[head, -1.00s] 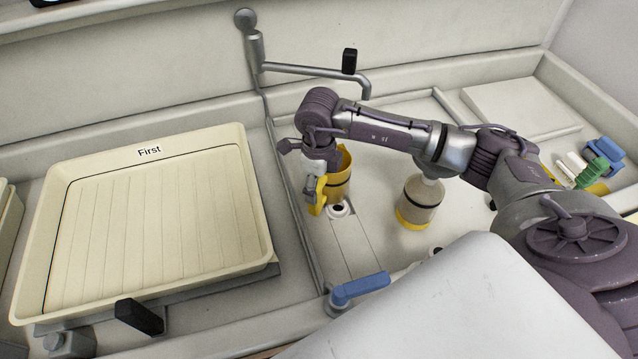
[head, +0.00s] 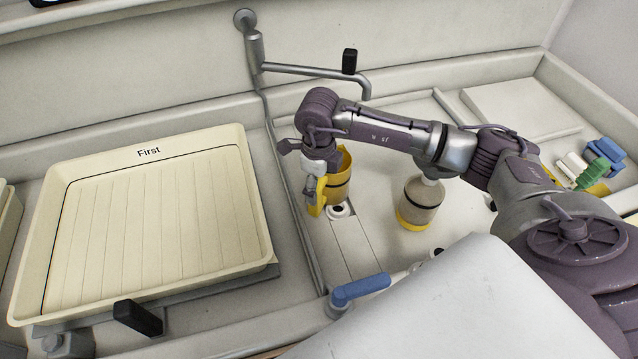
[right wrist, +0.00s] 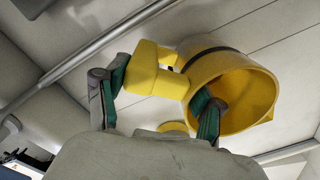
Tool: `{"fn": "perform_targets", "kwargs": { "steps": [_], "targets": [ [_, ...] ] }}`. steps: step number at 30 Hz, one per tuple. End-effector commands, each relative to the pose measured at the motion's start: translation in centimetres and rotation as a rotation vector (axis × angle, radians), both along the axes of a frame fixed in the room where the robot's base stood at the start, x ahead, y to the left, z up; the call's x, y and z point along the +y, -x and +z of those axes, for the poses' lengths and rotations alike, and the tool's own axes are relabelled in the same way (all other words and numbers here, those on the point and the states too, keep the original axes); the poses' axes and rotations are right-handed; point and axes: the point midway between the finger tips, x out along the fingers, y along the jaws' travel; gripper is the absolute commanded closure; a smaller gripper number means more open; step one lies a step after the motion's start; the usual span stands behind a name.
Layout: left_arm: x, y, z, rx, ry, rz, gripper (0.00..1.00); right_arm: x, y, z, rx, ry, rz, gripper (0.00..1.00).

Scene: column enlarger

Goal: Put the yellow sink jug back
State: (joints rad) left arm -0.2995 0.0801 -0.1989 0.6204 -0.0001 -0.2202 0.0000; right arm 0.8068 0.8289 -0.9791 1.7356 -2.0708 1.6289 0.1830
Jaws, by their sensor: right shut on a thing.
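The yellow sink jug (head: 341,192), with a dark band round it, is in the sink area below the swivel tap, near the middle of the head view. My right gripper (head: 319,178) is shut on the jug at its handle side. In the right wrist view the jug (right wrist: 252,88) has its open mouth towards the camera, and my right gripper (right wrist: 160,98) has one green-padded finger outside the yellow handle and the other at the mouth. Whether the jug touches the surface below cannot be told. My left gripper is out of view.
A bottle with a yellow base (head: 419,203) stands right of the jug. A white ring with a dark centre (head: 341,210) is just below the jug. A tap (head: 310,70) reaches over behind. A blue lever (head: 360,289) is in front.

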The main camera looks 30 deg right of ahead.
Motion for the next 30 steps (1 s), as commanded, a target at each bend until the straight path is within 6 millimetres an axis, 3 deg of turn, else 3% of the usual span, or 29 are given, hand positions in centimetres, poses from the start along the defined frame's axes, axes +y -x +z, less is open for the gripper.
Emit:
{"fn": "perform_targets", "kwargs": {
  "steps": [30],
  "targets": [
    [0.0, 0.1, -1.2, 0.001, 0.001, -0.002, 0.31, 0.0, 0.0, -1.2, -0.001, 0.0, 0.0, 1.0]
  ]
}}
